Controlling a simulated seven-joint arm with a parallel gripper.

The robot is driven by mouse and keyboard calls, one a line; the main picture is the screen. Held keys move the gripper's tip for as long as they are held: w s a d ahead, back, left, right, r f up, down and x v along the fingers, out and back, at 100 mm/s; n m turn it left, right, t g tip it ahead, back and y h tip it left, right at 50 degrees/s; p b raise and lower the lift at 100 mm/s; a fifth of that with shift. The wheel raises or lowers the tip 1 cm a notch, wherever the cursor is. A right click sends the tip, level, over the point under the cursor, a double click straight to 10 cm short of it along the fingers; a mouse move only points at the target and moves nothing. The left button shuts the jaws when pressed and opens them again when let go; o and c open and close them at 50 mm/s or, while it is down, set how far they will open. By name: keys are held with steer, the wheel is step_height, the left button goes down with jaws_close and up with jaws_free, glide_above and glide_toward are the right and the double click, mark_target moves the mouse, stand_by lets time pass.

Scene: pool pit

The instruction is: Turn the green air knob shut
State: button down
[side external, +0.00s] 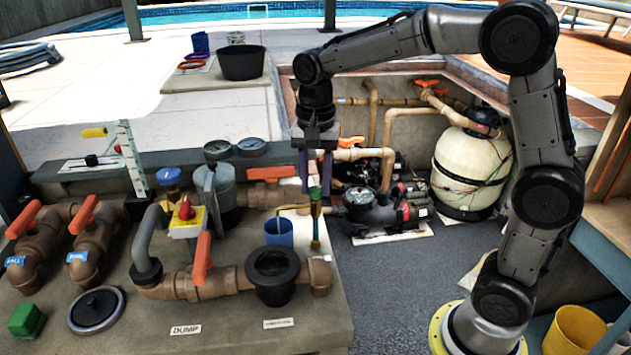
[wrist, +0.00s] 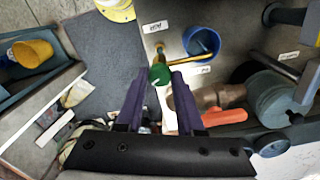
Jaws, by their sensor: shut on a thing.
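The green air knob (side external: 315,193) sits on top of a thin upright brass fitting (side external: 315,230) near the right edge of the bench. My gripper (side external: 317,184) points down over it, with its purple fingers on either side. In the wrist view the green knob (wrist: 159,74) lies between the fingertips (wrist: 160,80), and my gripper is shut on it. A thin brass tube (side external: 293,208) runs from the fitting toward a blue cup (side external: 279,233). The label by the fitting is too small to read surely in the wrist view.
Brown pipes with orange handles (side external: 202,260) and a red knob on a yellow box (side external: 187,210) stand to the left. A black strainer pot (side external: 272,275) is in front. The pump (side external: 375,208) and cream tank (side external: 468,170) are in the pit behind.

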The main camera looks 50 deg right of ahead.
mark_target(316, 189)
steer(key=m, duration=0.5)
steer(key=shift+r, duration=0.1)
steer(key=shift+m, duration=0.3)
stand_by(0.4)
steer(key=c, duration=0.5)
jaws_free()
step_height(316, 189, up, 14)
steer(key=shift+f, duration=0.15)
